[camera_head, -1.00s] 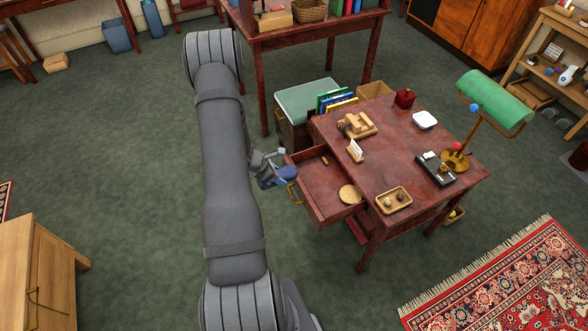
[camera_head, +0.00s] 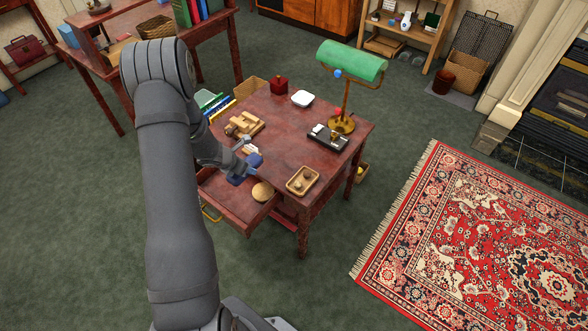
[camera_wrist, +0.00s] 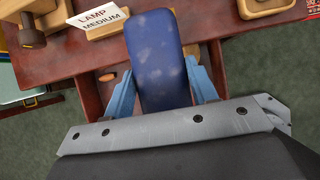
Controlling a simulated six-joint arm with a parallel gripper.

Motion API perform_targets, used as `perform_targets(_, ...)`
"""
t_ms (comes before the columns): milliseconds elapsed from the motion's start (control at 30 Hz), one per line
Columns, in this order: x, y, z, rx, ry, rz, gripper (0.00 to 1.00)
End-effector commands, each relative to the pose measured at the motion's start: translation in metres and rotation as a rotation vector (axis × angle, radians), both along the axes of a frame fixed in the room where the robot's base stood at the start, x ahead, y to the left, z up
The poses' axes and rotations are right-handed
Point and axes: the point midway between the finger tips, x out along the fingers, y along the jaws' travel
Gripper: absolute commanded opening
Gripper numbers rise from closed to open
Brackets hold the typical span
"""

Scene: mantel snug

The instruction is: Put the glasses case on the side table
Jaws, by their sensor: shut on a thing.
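The blue glasses case (camera_wrist: 158,62) is between the two light-blue fingers of my gripper (camera_wrist: 163,90) in the wrist view. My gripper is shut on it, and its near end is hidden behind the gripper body. In the head view the case (camera_head: 253,160) is held at the left side of a dark red wooden table (camera_head: 290,138). It appears above the table's open drawer (camera_head: 226,200) and left edge. I cannot tell how high it is above them. I cannot tell for sure whether this table is the side table.
A "LAMP MEDIUM" card (camera_wrist: 101,18) stands close to the case. The table also bears a wooden block puzzle (camera_head: 243,124), a small tray (camera_head: 302,180), a black device (camera_head: 328,137), a white dish (camera_head: 302,98) and a green lamp (camera_head: 351,60). Bare tabletop shows in the middle.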

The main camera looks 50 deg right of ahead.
Motion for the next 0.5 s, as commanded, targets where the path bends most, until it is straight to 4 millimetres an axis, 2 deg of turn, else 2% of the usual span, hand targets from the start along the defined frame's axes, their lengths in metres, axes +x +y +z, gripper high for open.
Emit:
perform_targets(33, -0.015, -0.021, 0.006, -0.002, -0.003, -0.01, 0.28)
perform_targets(100, -0.034, -0.043, 0.012, -0.002, -0.003, -0.008, 0.28)
perform_targets(300, -0.091, -0.103, 0.032, -0.003, -0.002, -0.002, 0.28)
perform_targets(500, -0.138, -0.14, 0.046, -0.001, 0.0, 0.005, 0.28)
